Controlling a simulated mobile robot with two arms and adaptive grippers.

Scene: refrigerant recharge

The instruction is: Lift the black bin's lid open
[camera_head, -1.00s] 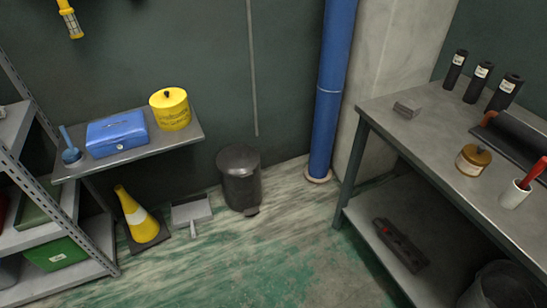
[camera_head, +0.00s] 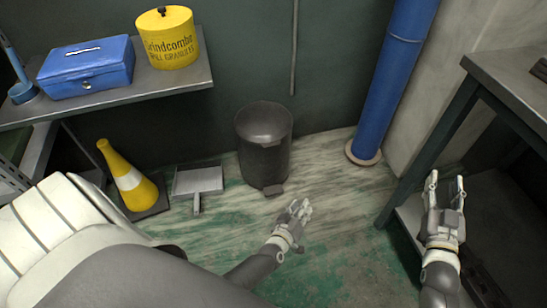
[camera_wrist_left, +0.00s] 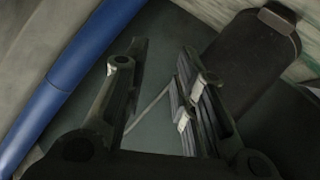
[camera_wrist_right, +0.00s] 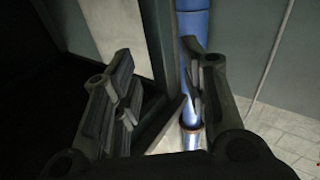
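The black bin (camera_head: 264,155) stands upright on the floor against the wall, with a domed lid (camera_head: 263,119) that is shut. Its pedal (camera_head: 274,190) faces me at the base. My left gripper (camera_head: 303,207) is low in front of the bin, to the right of the pedal and apart from it. Its fingers are apart and empty in the left wrist view (camera_wrist_left: 155,80), with a dark part of the bin (camera_wrist_left: 250,70) beyond them at upper right. My right gripper (camera_head: 446,185) is open and empty beside the workbench, well right of the bin.
A blue pipe (camera_head: 393,80) rises right of the bin. A workbench (camera_head: 480,85) stands at the right, close to my right arm. A dustpan (camera_head: 198,181) and yellow cone (camera_head: 130,180) are on the floor at left. A shelf (camera_head: 150,90) with a blue box (camera_head: 87,67) and yellow tub (camera_head: 167,40) overhangs them.

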